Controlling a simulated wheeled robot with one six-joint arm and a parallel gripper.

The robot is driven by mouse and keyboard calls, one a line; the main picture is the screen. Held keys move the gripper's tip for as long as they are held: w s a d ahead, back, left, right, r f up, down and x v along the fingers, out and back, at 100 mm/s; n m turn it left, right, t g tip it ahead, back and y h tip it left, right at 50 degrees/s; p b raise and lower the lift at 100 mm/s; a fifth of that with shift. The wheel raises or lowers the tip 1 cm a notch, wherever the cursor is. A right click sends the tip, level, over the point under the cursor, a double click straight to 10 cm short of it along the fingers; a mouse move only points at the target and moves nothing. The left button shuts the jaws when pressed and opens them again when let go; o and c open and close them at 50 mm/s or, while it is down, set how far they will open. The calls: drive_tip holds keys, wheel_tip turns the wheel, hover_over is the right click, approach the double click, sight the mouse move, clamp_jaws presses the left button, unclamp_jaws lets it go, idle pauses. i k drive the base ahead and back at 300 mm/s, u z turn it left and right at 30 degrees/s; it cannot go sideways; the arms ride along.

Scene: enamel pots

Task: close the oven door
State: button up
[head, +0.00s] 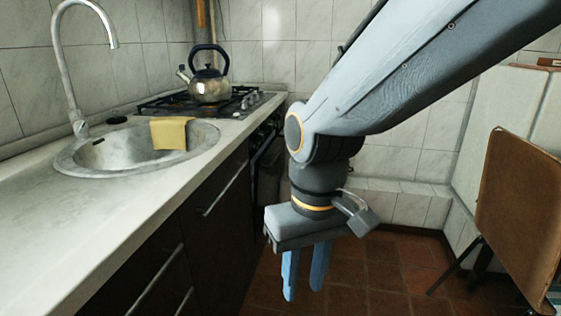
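The oven stands under the gas hob (225,103), at the far end of the counter. Only a narrow, dark, steeply angled strip of the oven front (268,172) shows left of my arm. My wrist hides part of that area, and I cannot tell how far the oven door stands open. My gripper (303,292) points down in front of the dark cabinets, over the tiled floor. Its two blue fingers are apart with nothing between them.
A metal kettle (209,87) stands on the hob. A round sink (130,150) with a yellow cloth (170,133) is set in the counter (60,215). A brown chair (520,205) stands at right. Red-brown floor tiles (385,275) are clear between chair and cabinets.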

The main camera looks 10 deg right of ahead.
sight(268, 189)
drive_tip(key=u, duration=0.05)
drive_tip(key=k, duration=0.25)
drive_tip(key=z, duration=0.9)
drive_tip(key=i, duration=1.8)
drive_tip(key=u, duration=0.75)
